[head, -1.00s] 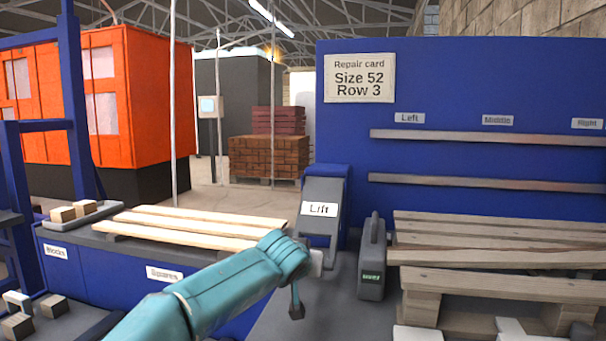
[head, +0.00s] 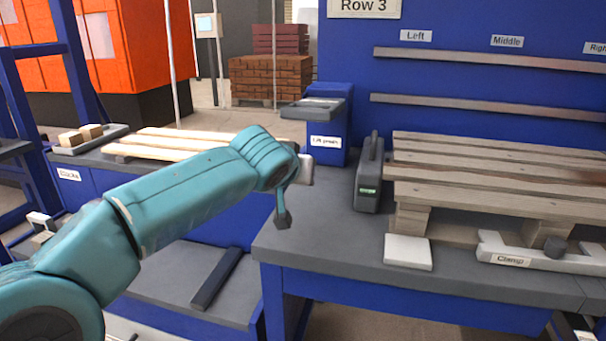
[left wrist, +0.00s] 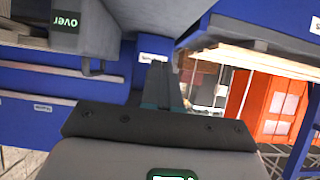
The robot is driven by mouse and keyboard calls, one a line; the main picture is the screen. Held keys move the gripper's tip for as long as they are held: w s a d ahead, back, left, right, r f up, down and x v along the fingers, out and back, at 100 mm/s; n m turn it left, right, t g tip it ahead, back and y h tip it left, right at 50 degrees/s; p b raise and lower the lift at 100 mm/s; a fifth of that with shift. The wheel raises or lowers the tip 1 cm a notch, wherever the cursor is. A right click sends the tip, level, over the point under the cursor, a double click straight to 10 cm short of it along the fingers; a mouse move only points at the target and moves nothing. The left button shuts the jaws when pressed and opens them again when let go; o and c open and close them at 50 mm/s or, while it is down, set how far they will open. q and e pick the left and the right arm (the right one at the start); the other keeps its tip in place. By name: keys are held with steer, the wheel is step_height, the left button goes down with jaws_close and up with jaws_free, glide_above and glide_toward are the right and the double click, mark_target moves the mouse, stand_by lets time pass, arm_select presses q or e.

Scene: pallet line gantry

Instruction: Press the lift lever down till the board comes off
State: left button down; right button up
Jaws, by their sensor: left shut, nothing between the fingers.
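A blue box (head: 333,127) stands at the back of the bench, with a small label starting with "Lift". A grey flap (head: 312,107) juts out roughly level from its top; I cannot tell for sure whether it is the lift lever. The pallet (head: 480,165) lies at right with several boards across its top; I see no board clearly off it. My left gripper (head: 283,220) is shut and empty, pointing down, left of the pallet and apart from the flap. Its shut fingers show in the left wrist view (left wrist: 160,85). My right gripper is not in view.
A grey upright device (head: 369,178) with a green display stands against the pallet's left end; in the left wrist view its display (left wrist: 68,20) reads "over". A white clamp (head: 510,253) and pale block (head: 408,251) sit in front. The bench front-left is clear.

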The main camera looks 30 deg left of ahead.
arm_select(q)
steer(key=shift+v, duration=1.85)
steer(key=shift+f, duration=0.1)
steer(key=shift+s, duration=0.1)
